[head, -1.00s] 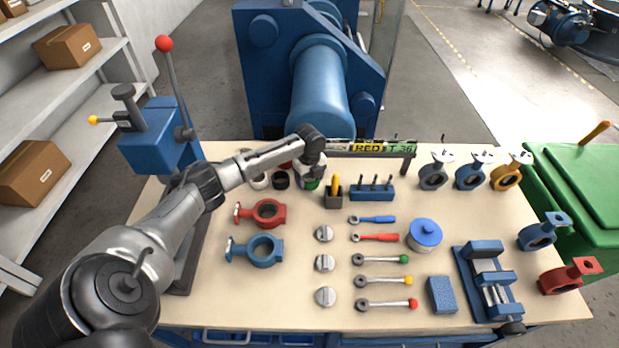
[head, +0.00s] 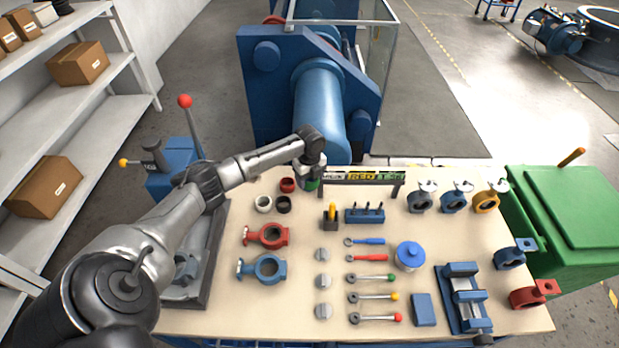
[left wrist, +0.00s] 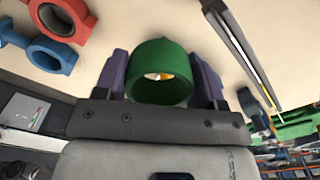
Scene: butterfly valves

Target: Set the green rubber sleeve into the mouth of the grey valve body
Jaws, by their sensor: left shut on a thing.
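My left gripper (head: 311,174) is shut on the green rubber sleeve (head: 311,184) and holds it up near the back of the bench, just left of the lettered rack. In the left wrist view the sleeve (left wrist: 158,54) sits between the two purple fingers, its round opening facing the camera. The grey valve body (head: 420,202) stands upright at the back right of the bench, first of a row, well to the right of the gripper. My right gripper is not in view.
White (head: 263,204), black (head: 283,204) and red (head: 287,185) sleeves stand left of the gripper. The lettered rack (head: 365,176), a tool block (head: 364,215) and a holder (head: 330,220) lie towards the grey body. Blue (head: 455,202) and yellow (head: 487,202) bodies stand beside it.

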